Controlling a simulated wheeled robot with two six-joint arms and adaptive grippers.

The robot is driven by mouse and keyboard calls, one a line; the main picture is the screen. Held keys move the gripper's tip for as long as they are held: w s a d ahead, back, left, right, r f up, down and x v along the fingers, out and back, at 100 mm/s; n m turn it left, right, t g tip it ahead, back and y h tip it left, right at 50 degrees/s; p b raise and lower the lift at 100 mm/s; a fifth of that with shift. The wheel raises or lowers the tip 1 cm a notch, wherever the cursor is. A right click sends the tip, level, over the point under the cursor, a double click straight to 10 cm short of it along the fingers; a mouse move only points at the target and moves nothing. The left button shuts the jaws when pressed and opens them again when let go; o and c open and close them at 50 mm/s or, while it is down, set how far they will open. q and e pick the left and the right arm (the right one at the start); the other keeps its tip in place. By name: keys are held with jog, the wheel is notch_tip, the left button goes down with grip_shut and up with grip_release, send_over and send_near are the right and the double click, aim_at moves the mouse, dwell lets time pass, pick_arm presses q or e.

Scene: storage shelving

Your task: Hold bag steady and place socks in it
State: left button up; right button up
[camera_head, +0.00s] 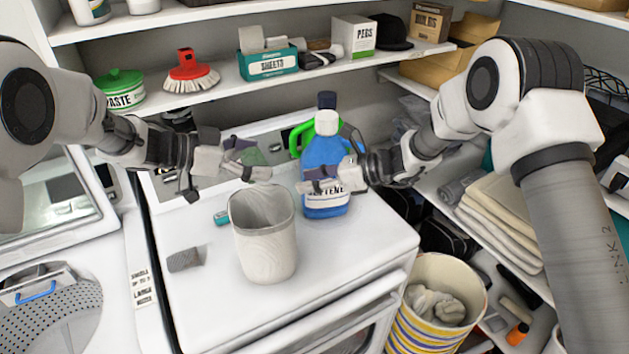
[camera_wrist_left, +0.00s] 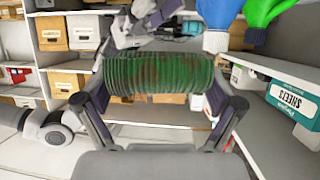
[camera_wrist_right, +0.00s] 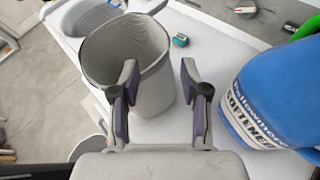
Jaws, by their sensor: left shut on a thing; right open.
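A light grey, open-topped bag (camera_head: 266,245) stands upright on the white machine top. My left gripper (camera_head: 247,158) is shut on a green ribbed sock (camera_wrist_left: 158,75), holding it above and behind the bag's rim. A grey ribbed sock (camera_head: 184,260) lies on the machine top left of the bag. My right gripper (camera_head: 325,180) is open and empty in front of the blue bottle. In the right wrist view its fingers (camera_wrist_right: 158,82) point toward the right side of the bag (camera_wrist_right: 150,95); whether they touch it I cannot tell.
A blue softener bottle (camera_head: 324,160) stands just right of the bag. A small teal object (camera_head: 221,218) lies left of it. A striped basket (camera_head: 435,300) stands lower right; shelves (camera_head: 225,70) run behind. The front of the machine top is clear.

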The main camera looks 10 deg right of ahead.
aim_at(263, 190)
jog(key=x, duration=1.1)
jog(key=shift+a+f, duration=0.1)
jog(key=shift+f, duration=0.15)
